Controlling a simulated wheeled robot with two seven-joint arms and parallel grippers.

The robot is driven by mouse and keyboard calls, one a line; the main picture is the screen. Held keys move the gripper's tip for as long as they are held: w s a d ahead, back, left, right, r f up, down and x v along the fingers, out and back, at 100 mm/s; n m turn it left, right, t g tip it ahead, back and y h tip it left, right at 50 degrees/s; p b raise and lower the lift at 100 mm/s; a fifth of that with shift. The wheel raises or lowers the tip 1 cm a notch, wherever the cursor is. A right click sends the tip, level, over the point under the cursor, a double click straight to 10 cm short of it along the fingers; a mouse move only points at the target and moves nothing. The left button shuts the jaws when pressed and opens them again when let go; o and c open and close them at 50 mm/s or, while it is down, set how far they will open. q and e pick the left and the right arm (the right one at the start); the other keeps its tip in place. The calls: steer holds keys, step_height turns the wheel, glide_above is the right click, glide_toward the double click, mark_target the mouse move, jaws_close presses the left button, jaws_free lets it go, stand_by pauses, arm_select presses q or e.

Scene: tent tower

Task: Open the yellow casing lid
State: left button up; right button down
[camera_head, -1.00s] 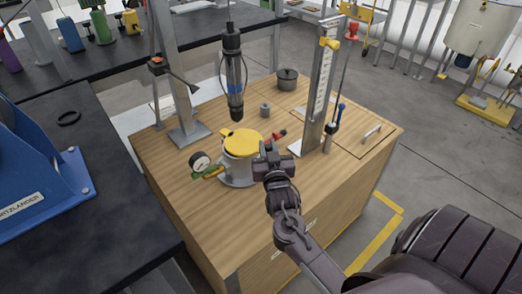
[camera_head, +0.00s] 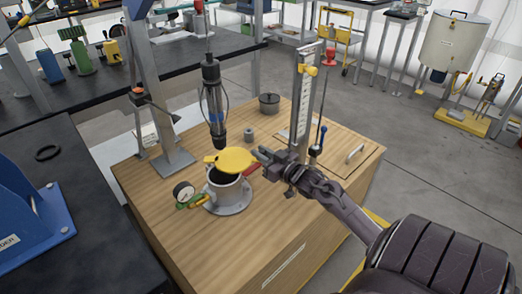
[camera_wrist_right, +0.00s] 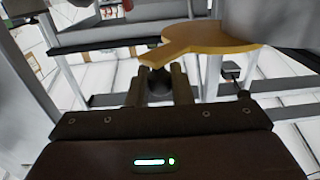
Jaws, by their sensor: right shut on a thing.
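The yellow casing lid (camera_head: 236,160) is raised above the grey cylindrical casing (camera_head: 226,193) on the wooden cabinet top. The dark opening of the casing shows beneath it. My right gripper (camera_head: 264,157) is at the lid's right edge, shut on it. In the right wrist view the lid (camera_wrist_right: 210,38) spans the upper middle, with its narrow tab close above the fingers (camera_wrist_right: 158,85). The exact contact is hard to see there. My left gripper is not in view.
A black-and-clear cylinder (camera_head: 212,105) hangs just behind the lid. A pressure gauge (camera_head: 184,192) is at the casing's left. A metal upright with a scale (camera_head: 302,105) stands to the right. A dark pot (camera_head: 269,104) sits farther back. The front cabinet top is clear.

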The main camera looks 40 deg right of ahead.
stand_by(0.3)
steer(key=c, duration=1.3)
jaws_free()
steer(key=shift+c, duration=0.2)
